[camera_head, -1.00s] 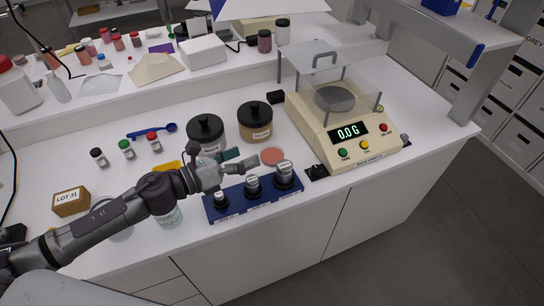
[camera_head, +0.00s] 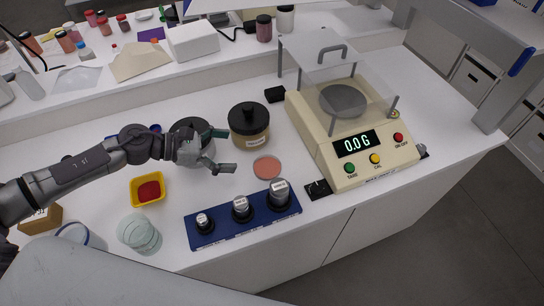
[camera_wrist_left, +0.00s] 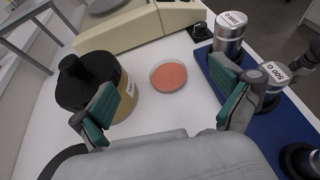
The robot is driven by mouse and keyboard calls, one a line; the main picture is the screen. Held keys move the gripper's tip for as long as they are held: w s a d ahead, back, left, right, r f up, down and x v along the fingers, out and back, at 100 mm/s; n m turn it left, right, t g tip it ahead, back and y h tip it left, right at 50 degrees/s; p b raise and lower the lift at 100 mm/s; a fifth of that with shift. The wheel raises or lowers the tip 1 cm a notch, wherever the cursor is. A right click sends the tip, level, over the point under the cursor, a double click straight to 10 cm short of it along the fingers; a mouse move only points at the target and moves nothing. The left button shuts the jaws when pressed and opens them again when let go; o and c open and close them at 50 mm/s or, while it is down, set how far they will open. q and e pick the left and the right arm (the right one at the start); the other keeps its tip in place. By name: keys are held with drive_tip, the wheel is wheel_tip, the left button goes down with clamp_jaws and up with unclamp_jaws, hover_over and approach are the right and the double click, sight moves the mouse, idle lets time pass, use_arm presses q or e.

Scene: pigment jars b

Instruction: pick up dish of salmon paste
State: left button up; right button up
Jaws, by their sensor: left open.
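The dish of salmon paste (camera_head: 267,167) is a shallow round dish with a pinkish-orange surface. It lies flat on the white bench between the balance and the blue weight rack. It also shows in the left wrist view (camera_wrist_left: 168,76), ahead of the fingers and roughly midway between them. My left gripper (camera_head: 222,151) is open and empty, above the bench to the left of the dish and apart from it. Its green-padded fingers (camera_wrist_left: 165,113) are spread wide in the left wrist view. My right gripper is not in view.
A black-lidded jar (camera_head: 249,125) stands close behind the dish; another dark-lidded jar (camera_head: 190,128) is partly behind my gripper. The blue rack (camera_head: 222,237) with weights is in front. The balance (camera_head: 325,150) reads 0.0 G at right. A yellow tray (camera_head: 137,199) with red powder sits left.

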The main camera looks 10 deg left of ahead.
sight(255, 171)
use_arm(q)
wheel_tip(255, 171, down, 6)
drive_tip(key=b, duration=0.6)
drive_tip(key=shift+w+f, duration=0.15)
drive_tip(key=shift+f, duration=0.3)
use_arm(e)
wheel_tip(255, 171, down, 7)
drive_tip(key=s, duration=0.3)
use_arm(q)
drive_tip(key=shift+r+p+x, duration=0.2)
drive_tip(key=shift+p+x, duration=0.25)
drive_tip(key=shift+x, duration=0.45)
drive_tip(key=p+x, duration=0.2)
drive_tip(key=x, duration=0.2)
drive_tip(key=shift+w+d+f, duration=0.1)
drive_tip(key=shift+d+f, duration=0.15)
drive_tip(key=shift+d, duration=0.05)
drive_tip(key=shift+w+d+f+p, duration=0.2)
drive_tip(key=shift+d+f+p, duration=0.1)
drive_tip(key=shift+d, duration=0.05)
drive_tip(key=c, duration=1)
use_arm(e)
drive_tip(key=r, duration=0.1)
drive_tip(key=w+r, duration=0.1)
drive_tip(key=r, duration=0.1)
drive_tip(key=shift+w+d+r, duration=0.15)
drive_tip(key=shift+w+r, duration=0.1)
use_arm(q)
drive_tip(key=shift+r, duration=0.1)
drive_tip(key=shift+c, duration=0.2)
